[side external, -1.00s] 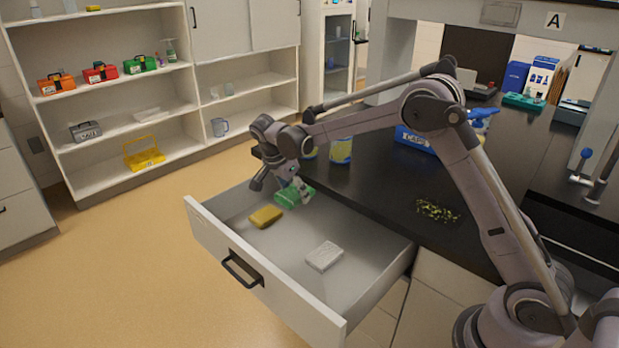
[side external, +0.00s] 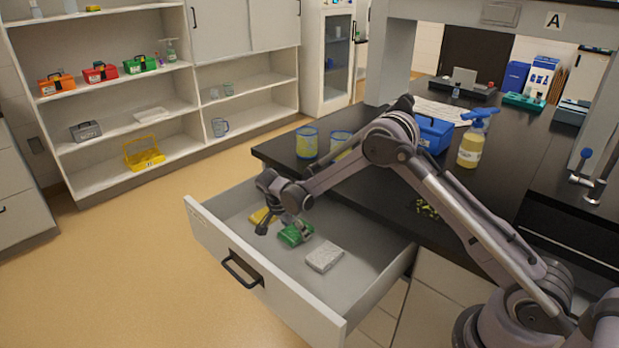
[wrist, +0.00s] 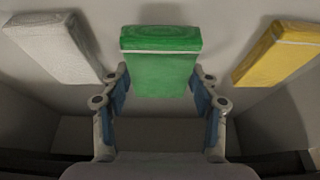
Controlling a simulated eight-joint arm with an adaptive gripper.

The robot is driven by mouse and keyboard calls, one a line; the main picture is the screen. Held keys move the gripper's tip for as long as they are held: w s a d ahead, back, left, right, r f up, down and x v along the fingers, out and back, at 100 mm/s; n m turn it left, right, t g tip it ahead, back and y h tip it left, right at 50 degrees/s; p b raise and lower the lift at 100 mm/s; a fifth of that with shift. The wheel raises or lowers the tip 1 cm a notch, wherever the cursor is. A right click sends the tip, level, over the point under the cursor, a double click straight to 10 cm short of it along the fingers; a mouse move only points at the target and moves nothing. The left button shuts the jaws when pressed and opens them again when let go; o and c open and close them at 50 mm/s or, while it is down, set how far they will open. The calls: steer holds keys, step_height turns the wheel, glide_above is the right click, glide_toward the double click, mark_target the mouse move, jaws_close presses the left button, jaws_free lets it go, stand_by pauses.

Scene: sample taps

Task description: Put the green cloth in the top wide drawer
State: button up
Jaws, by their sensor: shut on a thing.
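The green cloth (side external: 296,234) is a folded block inside the open drawer (side external: 352,275), low near its floor, between a yellow block and a white block. It also shows in the wrist view (wrist: 160,62), between my fingers. My gripper (side external: 291,226) is shut on the green cloth and reaches down into the drawer; its fingers (wrist: 162,88) sit on either side of the cloth's near end. Whether the cloth touches the drawer floor is hard to tell.
The yellow block (side external: 262,216) and the white block (side external: 324,256) lie in the drawer beside the cloth. The drawer's front panel (side external: 250,262) and side walls stand around my gripper. On the black counter are cups (side external: 307,142), a blue box (side external: 433,134) and a yellow bottle (side external: 472,146).

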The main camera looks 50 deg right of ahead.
steer(key=shift+f, duration=0.8)
steer(key=shift+f, duration=0.2)
steer(key=o, duration=0.9)
steer(key=shift+o, duration=0.2)
